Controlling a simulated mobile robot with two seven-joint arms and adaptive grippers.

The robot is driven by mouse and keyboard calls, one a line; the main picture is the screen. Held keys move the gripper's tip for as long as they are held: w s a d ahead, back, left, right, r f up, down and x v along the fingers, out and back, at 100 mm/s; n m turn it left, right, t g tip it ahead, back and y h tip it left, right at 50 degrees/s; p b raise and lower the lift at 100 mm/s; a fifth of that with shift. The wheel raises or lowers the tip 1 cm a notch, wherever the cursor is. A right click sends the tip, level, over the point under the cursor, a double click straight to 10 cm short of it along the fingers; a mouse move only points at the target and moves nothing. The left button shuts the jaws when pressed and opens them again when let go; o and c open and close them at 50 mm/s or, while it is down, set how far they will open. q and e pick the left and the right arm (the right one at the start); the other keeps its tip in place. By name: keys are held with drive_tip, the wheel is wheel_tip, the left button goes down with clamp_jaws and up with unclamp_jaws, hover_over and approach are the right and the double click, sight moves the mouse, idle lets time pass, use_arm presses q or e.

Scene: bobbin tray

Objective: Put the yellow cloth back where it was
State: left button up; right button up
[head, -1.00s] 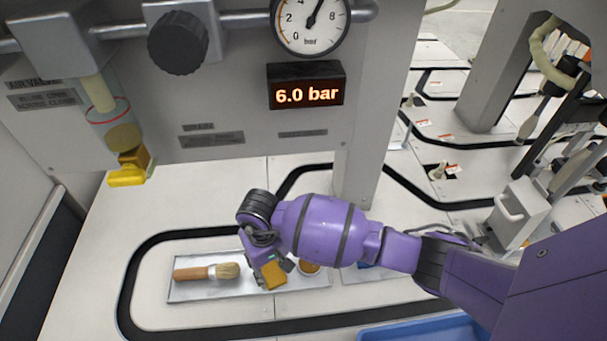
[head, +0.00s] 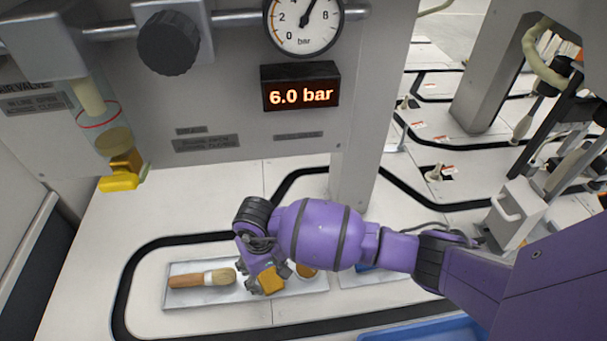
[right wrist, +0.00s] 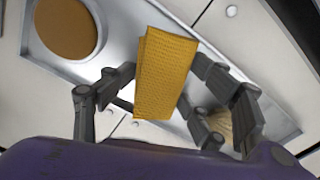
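The yellow cloth (head: 270,280) is a small folded block between the fingers of my right gripper (head: 268,278). In the right wrist view the cloth (right wrist: 165,75) fills the space between the two fingertips, which appear to touch it on both sides. It is over the right half of a flat metal tray (head: 235,294), between the brush and a round dish. I cannot tell whether its underside touches the tray. My left gripper is not in view.
A wooden-handled brush (head: 201,278) lies on the tray's left part. A round dish with brown content (right wrist: 68,26) is at its right end, partly hidden by my gripper. A blue bin (head: 425,330) stands at the front. A panel with gauge (head: 303,24) rises behind.

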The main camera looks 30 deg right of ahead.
drive_tip(key=shift+w+r, duration=0.1)
drive_tip(key=shift+w, duration=0.05)
wheel_tip(320, 180, up, 7)
drive_tip(key=p, duration=0.3)
drive_tip(key=shift+r, duration=0.8)
